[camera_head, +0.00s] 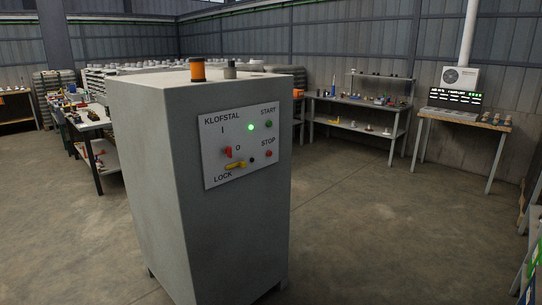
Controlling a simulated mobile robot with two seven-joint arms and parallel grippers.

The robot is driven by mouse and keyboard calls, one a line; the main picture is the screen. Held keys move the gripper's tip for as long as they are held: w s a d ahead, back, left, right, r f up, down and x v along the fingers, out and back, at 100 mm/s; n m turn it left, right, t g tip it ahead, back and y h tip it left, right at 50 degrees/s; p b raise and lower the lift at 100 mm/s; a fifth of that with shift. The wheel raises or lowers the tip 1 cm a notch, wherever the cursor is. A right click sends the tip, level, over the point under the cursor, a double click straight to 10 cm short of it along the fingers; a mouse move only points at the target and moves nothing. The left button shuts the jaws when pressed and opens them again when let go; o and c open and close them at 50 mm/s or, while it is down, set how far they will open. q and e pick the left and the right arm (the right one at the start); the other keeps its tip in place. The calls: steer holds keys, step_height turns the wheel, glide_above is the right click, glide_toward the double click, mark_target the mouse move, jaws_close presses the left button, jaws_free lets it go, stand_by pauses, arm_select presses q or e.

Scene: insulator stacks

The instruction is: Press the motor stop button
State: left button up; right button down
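A grey control cabinet (165,190) stands upright in front of me, a little left of the middle. Its white panel (213,173) is labelled KLOFSTAL. The red stop button (268,154) is at the panel's right side, under the word STOP. A green start button (268,125) is above it. A green lamp (250,127) is lit. A red switch (228,151) sits by the I and O marks, and a yellow lock handle (235,165) is below it. Neither of my grippers is in view.
An orange beacon (197,69) stands on the cabinet top. A cluttered workbench (97,123) is at the left. A shelved bench (345,127) and a table with a display (460,116) stand along the back right. The concrete floor right of the cabinet is clear.

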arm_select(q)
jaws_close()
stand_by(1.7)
